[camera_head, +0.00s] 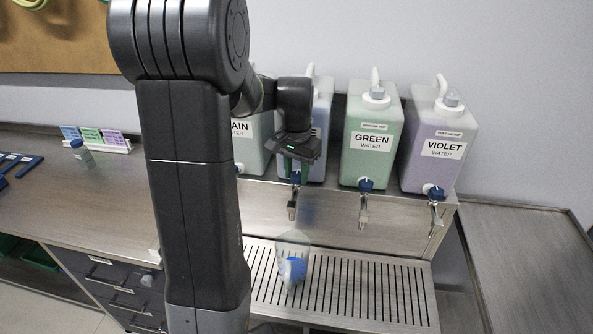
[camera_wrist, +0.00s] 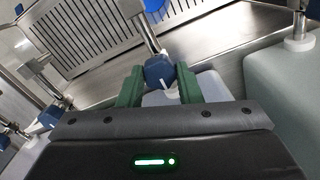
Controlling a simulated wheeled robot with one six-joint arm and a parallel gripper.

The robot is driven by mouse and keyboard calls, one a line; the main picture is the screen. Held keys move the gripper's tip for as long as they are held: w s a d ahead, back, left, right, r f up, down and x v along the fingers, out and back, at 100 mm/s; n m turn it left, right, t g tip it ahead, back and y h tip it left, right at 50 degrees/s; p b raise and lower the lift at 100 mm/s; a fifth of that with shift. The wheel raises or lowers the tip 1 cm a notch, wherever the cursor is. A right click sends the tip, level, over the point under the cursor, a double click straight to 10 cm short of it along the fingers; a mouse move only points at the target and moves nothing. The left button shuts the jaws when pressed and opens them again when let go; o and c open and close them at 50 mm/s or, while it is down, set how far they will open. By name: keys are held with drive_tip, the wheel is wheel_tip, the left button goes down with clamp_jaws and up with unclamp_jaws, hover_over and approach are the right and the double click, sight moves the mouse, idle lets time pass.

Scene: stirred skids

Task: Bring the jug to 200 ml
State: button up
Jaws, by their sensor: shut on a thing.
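The clear jug (camera_head: 305,245) stands on the slatted drip tray below the spout of the second container from the left. It has blue in its lower part, either liquid or a mark; I cannot read any scale. In the wrist view a patch of blue (camera_wrist: 153,7) shows at the top edge, probably the jug. My gripper (camera_head: 296,174) is at that container's tap, its green fingers on either side of the blue tap knob (camera_wrist: 159,70) and shut on it. The bluish container (camera_head: 320,115) is partly hidden behind my arm, its label covered. I cannot see whether liquid flows from the spout.
A container labelled GREEN WATER (camera_head: 371,150) and one labelled VIOLET WATER (camera_head: 440,150) stand to the right, each with a tap. A container reading "AIN" (camera_head: 255,145) is partly hidden at left. The drip tray (camera_head: 400,300) is clear right of the jug.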

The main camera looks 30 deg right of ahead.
idle(0.4)
drive_tip(key=o, duration=1)
drive_tip(key=shift+c, duration=0.2)
wheel_tip(320, 180, up, 14)
drive_tip(key=shift+b, duration=0.45)
drive_tip(key=shift+f, duration=0.15)
